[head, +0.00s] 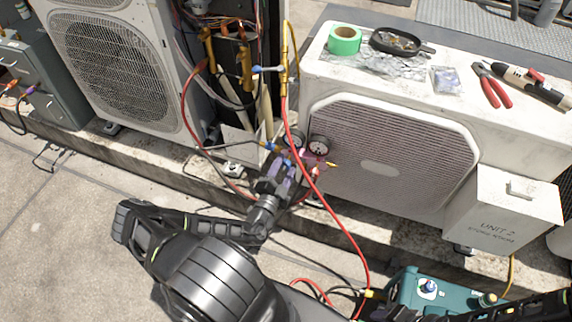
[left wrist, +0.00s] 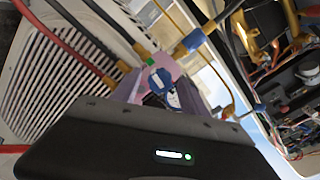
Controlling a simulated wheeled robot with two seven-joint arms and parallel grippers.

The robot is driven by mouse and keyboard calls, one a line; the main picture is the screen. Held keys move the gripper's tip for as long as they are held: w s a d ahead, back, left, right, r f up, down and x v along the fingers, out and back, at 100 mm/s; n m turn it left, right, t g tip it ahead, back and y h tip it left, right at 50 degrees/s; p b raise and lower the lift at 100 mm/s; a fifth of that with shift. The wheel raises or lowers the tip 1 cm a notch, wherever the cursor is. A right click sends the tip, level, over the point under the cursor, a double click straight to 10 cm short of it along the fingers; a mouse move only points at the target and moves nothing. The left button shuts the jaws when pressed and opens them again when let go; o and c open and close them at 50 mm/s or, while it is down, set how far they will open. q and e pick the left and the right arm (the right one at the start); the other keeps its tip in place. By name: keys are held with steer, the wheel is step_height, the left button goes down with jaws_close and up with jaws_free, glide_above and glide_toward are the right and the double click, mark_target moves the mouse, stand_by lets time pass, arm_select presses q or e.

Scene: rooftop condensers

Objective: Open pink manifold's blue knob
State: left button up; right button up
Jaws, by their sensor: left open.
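The pink manifold (head: 296,159) with its round gauges (head: 319,145) hangs in front of the right condenser, low beside the open service bay. It also shows in the left wrist view (left wrist: 158,64). Its blue knob (left wrist: 160,81) faces the left wrist camera, between the two finger pads. My left gripper (head: 281,173) is open and reaches up to the manifold, its fingers on either side of the knob. I cannot tell whether the pads touch the knob. In the head view the gripper hides part of the manifold's front. My right gripper is not in view.
Red hoses (head: 328,210) run from the manifold past the left arm. Brass valves (head: 246,68) stand in the open bay. Green tape (head: 344,39), a black pan (head: 401,43) and red pliers (head: 491,84) lie on the right condenser. A teal machine (head: 421,291) stands at lower right.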

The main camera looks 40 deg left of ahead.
arm_select(q)
steer(key=v, duration=0.6)
steer(key=shift+s, duration=0.2)
